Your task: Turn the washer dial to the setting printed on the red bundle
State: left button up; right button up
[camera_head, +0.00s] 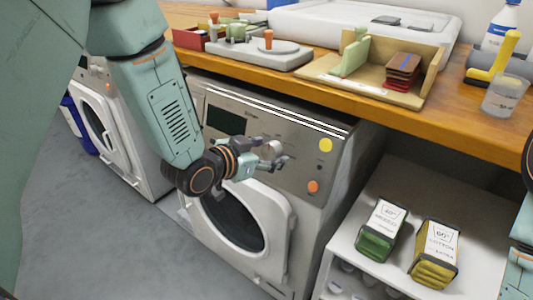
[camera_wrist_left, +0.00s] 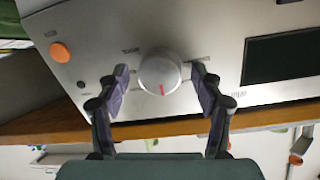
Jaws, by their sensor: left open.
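The washer (camera_head: 245,215) stands under the counter, with a round silver dial (camera_wrist_left: 160,70) on its sloped panel. The dial's red mark points down in the left wrist view; its printed settings are too small to read. My left gripper (camera_head: 270,155) is at the panel, open, its fingertips (camera_wrist_left: 160,82) on either side of the dial with small gaps. In the head view the fingers partly hide the dial. A folded dark red-brown stack (camera_head: 404,66) with a brighter red lower part lies in a wooden holder on the counter; no print on it is readable. My right gripper is out of view.
A green bundle (camera_head: 380,240) marked 40° and a yellow bundle (camera_head: 435,265) marked 60° lie on a white shelf (camera_head: 351,240). The panel has a yellow button (camera_head: 325,145), an orange button (camera_head: 313,186) and a dark display (camera_head: 225,122). The wooden counter (camera_head: 345,97) overhangs behind.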

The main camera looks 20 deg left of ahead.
pick_arm(q)
jog(key=shift+c, duration=0.2)
jog(key=c, duration=1.1)
jog(key=m+p, duration=0.1)
jog(key=m, duration=0.2)
jog(key=shift+r+m+y+p, duration=0.1)
jog(key=shift+m+y+p, duration=0.2)
jog(key=shift+m+p, duration=0.1)
jog(key=m, duration=0.4)
jog(key=shift+d+p, duration=0.1)
jog(key=shift+p, duration=0.3)
jog(key=shift+m+y, duration=0.3)
